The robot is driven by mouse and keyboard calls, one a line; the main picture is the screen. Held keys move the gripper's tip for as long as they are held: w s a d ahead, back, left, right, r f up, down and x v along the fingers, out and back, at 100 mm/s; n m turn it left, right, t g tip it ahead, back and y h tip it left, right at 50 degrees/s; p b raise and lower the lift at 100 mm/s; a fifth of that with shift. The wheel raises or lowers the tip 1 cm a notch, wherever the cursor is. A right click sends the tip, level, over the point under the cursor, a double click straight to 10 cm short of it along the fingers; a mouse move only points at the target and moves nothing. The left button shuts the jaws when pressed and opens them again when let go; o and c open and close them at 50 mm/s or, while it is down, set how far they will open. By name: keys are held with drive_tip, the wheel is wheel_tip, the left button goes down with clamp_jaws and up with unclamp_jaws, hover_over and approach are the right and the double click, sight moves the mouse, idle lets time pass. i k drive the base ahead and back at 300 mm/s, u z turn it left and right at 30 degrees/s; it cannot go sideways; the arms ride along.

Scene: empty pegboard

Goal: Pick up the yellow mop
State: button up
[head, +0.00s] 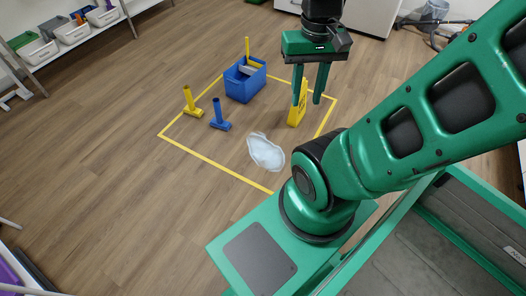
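A short yellow mop (189,98) stands on the wooden floor inside a yellow taped outline, its handle upright and its head on the floor. A similar blue mop (217,116) stands just to its right.
A blue bucket (240,88) with a yellow upright part (247,47) stands behind the mops. A pale puddle (265,152) lies in front, inside the taped outline (215,163). A shelf (88,38) with bins is at upper left. The floor at left is clear.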

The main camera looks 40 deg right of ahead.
sight(190, 101)
drive_tip(key=z, duration=0.35)
drive_tip(key=i, duration=2.5)
drive_tip(key=u, duration=0.7)
drive_tip(key=i, duration=0.45)
drive_tip(key=u, duration=0.05)
